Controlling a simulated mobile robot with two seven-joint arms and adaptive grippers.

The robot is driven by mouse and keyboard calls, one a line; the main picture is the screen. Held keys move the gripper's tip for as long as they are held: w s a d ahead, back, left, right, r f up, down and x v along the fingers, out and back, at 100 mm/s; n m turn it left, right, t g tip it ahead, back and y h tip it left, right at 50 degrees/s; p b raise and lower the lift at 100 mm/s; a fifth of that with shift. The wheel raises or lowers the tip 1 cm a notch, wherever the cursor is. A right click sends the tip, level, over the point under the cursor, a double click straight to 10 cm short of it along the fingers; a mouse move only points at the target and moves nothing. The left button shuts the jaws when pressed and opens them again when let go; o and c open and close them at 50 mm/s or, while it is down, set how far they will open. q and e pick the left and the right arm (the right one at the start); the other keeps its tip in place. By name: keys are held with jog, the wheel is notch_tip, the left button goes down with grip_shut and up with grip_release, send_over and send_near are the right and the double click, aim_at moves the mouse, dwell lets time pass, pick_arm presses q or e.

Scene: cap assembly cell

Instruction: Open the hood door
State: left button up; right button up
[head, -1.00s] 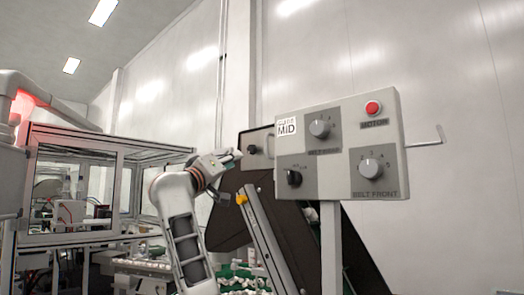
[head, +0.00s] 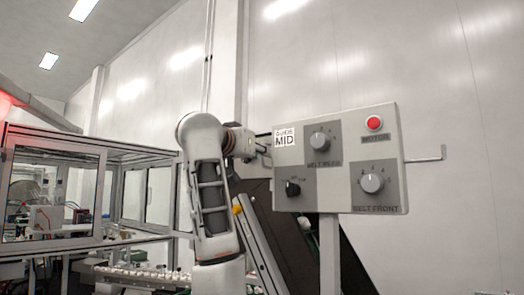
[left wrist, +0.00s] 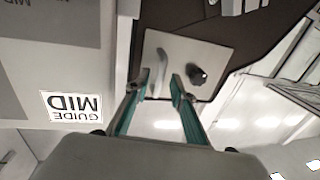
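A light grey plate (left wrist: 205,55) with a curved metal handle (left wrist: 160,70) and a black knob (left wrist: 198,75) is on a dark hood-like body (left wrist: 185,15) in the left wrist view. I cannot tell for certain whether this plate is the hood door. My left gripper (left wrist: 159,82) is open, its two teal fingers apart with the handle between their tips in the picture. I cannot tell whether they touch it. In the head view my left gripper (head: 264,149) is at the left edge of the control box, and the plate is hidden. My right gripper is not in view.
The grey control box (head: 335,125) with dials, a red button (head: 374,122) and a GUIDE MID label stands just right of my left gripper. A bent rod (head: 428,158) sticks out on its right.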

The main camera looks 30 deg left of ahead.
pick_arm(q)
jog(key=shift+w+a, duration=0.1)
jog(key=shift+w, duration=1)
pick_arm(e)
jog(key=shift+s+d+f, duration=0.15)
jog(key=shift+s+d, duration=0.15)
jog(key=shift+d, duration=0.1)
pick_arm(q)
grip_shut()
jog(key=shift+s+a, duration=0.1)
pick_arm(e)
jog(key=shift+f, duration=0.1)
